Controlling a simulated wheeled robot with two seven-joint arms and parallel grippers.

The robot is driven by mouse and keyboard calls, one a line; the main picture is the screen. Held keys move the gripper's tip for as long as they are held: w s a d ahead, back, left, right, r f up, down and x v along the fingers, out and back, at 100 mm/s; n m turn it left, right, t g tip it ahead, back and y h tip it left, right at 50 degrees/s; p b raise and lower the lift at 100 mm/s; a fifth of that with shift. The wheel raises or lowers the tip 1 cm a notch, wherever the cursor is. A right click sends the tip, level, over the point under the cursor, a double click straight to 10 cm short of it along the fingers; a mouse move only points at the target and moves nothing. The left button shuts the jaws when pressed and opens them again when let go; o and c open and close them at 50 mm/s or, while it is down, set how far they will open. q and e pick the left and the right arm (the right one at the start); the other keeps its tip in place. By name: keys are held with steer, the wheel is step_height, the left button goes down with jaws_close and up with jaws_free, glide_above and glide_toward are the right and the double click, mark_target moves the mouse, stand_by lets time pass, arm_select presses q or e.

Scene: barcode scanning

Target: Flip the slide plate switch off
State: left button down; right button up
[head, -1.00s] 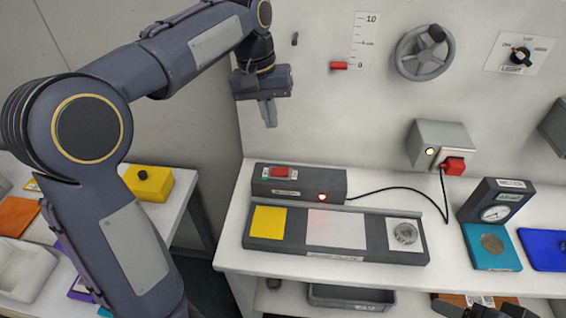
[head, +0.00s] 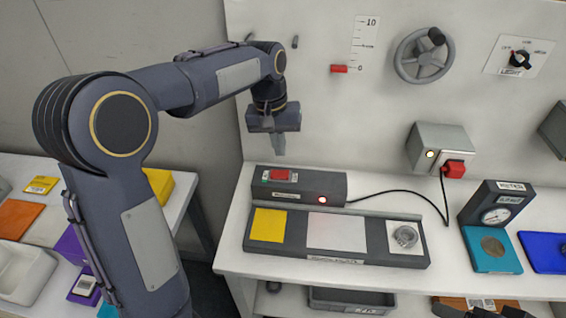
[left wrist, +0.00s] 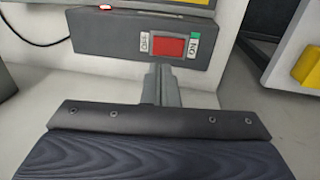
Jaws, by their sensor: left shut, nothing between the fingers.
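The slide plate switch is a red rocker (head: 281,175) on top of a dark box (head: 328,186) at the back of the workbench. In the left wrist view the red rocker (left wrist: 169,48) has a white OFF label on its left and a green ON label on its right. My left gripper (head: 279,152) is shut and empty, pointing down just above the switch. In the left wrist view its fingertips (left wrist: 160,70) are close to the rocker's near edge; I cannot tell whether they touch. A red lamp (head: 322,199) on the box is lit. My right gripper is not identifiable.
A dark slide plate (head: 390,254) with a yellow square, a pale square and a round metal disc lies in front of the box. A black cable (head: 400,191) runs to a grey wall box (head: 441,141).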

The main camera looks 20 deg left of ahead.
mark_target(283, 174)
arm_select(q)
steer(key=f, duration=0.6)
steer(key=shift+w+d+p, duration=0.1)
steer(key=shift+d+p, duration=0.2)
steer(key=shift+d, duration=0.1)
steer(key=shift+d+f+y+p, duration=0.15)
steer(key=shift+d+y+p, duration=0.05)
steer(key=shift+y+p, duration=0.25)
steer(key=shift+f, duration=0.2)
steer(key=shift+a, duration=0.1)
steer(key=shift+a, duration=0.1)
